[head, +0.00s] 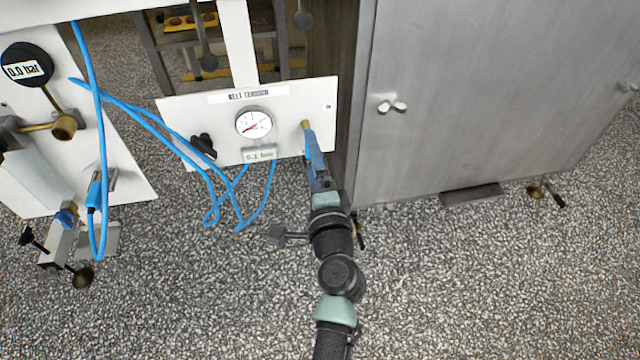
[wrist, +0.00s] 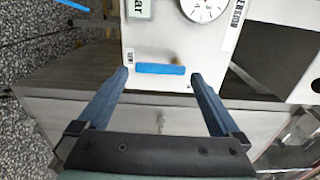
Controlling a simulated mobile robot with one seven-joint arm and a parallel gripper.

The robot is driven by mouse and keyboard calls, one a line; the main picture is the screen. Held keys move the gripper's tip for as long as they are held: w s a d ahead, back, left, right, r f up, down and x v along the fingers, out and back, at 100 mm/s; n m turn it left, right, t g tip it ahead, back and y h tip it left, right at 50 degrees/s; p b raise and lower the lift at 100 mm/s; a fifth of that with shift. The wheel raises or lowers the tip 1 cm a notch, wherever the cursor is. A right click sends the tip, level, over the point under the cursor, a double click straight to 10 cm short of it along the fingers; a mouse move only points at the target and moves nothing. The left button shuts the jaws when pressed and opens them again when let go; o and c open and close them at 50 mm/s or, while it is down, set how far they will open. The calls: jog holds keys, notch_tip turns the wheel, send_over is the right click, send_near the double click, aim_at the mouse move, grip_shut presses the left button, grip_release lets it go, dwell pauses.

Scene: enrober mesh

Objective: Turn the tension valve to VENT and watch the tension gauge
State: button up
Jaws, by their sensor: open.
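The tension valve shows in the wrist view as a blue bar handle (wrist: 152,68) lying crosswise on the white panel, with a brass part behind it. In the head view its brass part (head: 305,125) shows at the panel's right, the rest hidden behind my gripper (head: 311,145). My gripper also shows in the wrist view (wrist: 159,74), open, one finger beyond each end of the handle with small gaps. I cannot tell how deep the fingers reach. The tension gauge (head: 253,124) is a round white dial with a red needle pointing lower left. A tag below it (head: 260,154) appears to read 0.1 bar.
A black knob (head: 203,146) sits left of the gauge. Blue hoses (head: 150,118) loop across the panel's left side and below. A steel cabinet (head: 470,95) stands close on the right. A second panel at left has a gauge (head: 27,64) reading 0.0 bar. The speckled floor is open in front.

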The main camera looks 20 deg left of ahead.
jog(key=p+v, duration=0.1)
jog(key=v, duration=0.7)
jog(key=shift+s+d, duration=0.1)
jog(key=w+d+r+n+t+p, duration=0.1)
jog(key=r+n+p, duration=0.15)
jog(key=r, duration=0.85)
jog(key=w+d+r+n+t+h+p, duration=0.15)
jog(key=r+n, duration=0.25)
jog(key=r, duration=0.7)
jog(key=w+d+r+n+t+y+p, duration=0.1)
jog(key=d+r+n+t+p, duration=0.15)
jog(key=r, duration=0.85)
jog(key=s+d+r+n+t+h+p, duration=0.1)
jog(key=s+d+r+t+h+p, duration=0.2)
jog(key=r, duration=0.8)
jog(key=s+d+r+n+t+h+p, duration=0.15)
jog(key=s+d+r+h, duration=0.3)
jog(key=r, duration=0.55)
jog(key=s+d+r+t+h+p, duration=0.25)
jog(key=s+r, duration=0.25)
jog(key=r, duration=0.6)
notch_tip(320, 180, up, 35)
jog(key=p, duration=3.5)
jog(key=shift+a+p, duration=0.2)
jog(key=shift+p, duration=0.1)
jog(key=shift+w+f+y, duration=0.15)
jog(key=shift+y, duration=0.1)
